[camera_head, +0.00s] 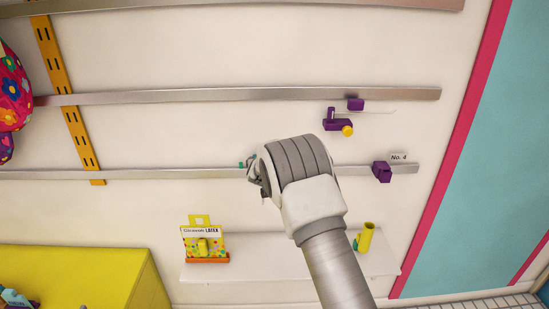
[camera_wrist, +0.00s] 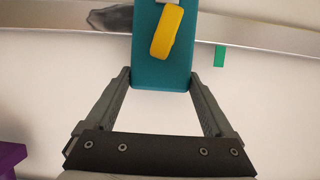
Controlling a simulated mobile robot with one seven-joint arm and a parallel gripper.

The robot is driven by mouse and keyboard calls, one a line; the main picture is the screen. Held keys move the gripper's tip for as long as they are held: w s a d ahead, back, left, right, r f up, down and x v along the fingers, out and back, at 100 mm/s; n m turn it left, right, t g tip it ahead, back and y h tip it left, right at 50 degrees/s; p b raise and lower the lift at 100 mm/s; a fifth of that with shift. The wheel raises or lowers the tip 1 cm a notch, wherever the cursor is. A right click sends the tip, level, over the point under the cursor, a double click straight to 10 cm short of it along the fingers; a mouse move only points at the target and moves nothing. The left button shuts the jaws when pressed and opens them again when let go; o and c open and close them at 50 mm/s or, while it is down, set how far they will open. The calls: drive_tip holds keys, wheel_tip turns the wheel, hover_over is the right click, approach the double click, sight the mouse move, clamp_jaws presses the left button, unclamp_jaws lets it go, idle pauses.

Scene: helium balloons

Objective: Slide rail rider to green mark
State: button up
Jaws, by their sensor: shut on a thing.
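In the wrist view, a teal rail rider (camera_wrist: 147,70) with a yellow knob (camera_wrist: 166,32) sits across the metal rail (camera_wrist: 270,38). My gripper (camera_wrist: 161,80) is shut on the rider's lower end, one finger on each side. The green mark (camera_wrist: 219,56) is a small upright strip at the rail's lower edge, a short gap to the right of the rider. In the head view, my gripper (camera_head: 254,176) is at the lower rail (camera_head: 150,174). My wrist hides most of the rider there. A small green-teal patch (camera_head: 241,165) shows just left of it; I cannot tell which thing it is.
A purple block (camera_head: 382,172) by a "No. 4" label (camera_head: 399,157) sits near the lower rail's right end. A purple piece with a yellow knob (camera_head: 337,121) hangs at the upper rail (camera_head: 220,97). A white shelf (camera_head: 290,265) below holds a latex box (camera_head: 204,242) and yellow cylinder (camera_head: 366,238).

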drive_tip(key=shift+a+p, duration=1.4)
drive_tip(key=shift+a, duration=0.75)
drive_tip(key=shift+a+r+p, duration=0.1)
drive_tip(key=shift+a+p, duration=1.65)
drive_tip(key=shift+a, duration=0.1)
drive_tip(key=o, duration=1.3)
drive_tip(key=shift+c, duration=0.2)
drive_tip(key=shift+d, duration=0.1)
drive_tip(key=b+v, duration=0.1)
drive_tip(key=v, duration=0.5)
